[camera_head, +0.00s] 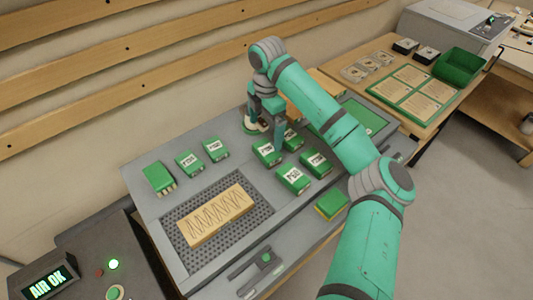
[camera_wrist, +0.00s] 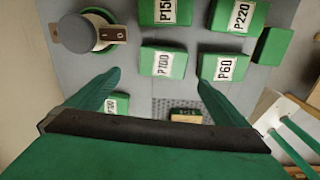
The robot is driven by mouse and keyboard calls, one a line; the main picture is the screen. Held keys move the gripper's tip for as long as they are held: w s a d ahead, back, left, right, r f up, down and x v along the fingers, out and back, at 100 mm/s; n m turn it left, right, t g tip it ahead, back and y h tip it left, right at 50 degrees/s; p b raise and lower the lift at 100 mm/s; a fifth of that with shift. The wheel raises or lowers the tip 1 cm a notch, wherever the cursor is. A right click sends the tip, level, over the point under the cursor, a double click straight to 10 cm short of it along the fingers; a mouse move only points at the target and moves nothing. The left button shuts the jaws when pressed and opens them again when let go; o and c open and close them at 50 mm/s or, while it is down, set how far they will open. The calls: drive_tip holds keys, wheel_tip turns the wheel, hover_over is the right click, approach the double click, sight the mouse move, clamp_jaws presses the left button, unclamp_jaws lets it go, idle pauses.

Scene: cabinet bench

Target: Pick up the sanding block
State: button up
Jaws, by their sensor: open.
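Several green blocks with white grit labels sit on the grey bench; one marked P60 (camera_head: 293,179) is near the middle. The wrist view shows blocks marked P100 (camera_wrist: 163,62), P60 (camera_wrist: 222,67), P150 (camera_wrist: 165,11) and P220 (camera_wrist: 240,16). A plain green-and-yellow block (camera_head: 331,204) lies near the bench's front edge. I cannot tell which one the task means. My gripper (camera_head: 266,122) is open and empty above the back of the bench. In the wrist view, its fingers (camera_wrist: 158,68) frame the P100 block, apparently without touching it.
A round-headed tool (camera_wrist: 85,32) stands close beside my gripper. A pencilled wooden board (camera_head: 216,216) lies on a perforated plate (camera_head: 183,239). A green bin (camera_head: 460,66) stands on the side table. A control box (camera_head: 83,270) is at front left.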

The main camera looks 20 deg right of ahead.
sight(267, 149)
drive_tip(key=shift+s+d+f, duration=0.25)
drive_tip(key=shift+d+f, duration=0.05)
drive_tip(key=shift+d, duration=0.05)
wheel_tip(267, 149, down, 10)
drive_tip(key=shift+w+a, duration=0.15)
drive_tip(key=c, duration=1.1)
drive_tip(key=shift+a, duration=0.1)
drive_tip(key=shift+r, duration=0.45)
wheel_tip(267, 149, up, 9)
drive_tip(key=shift+r, duration=0.1)
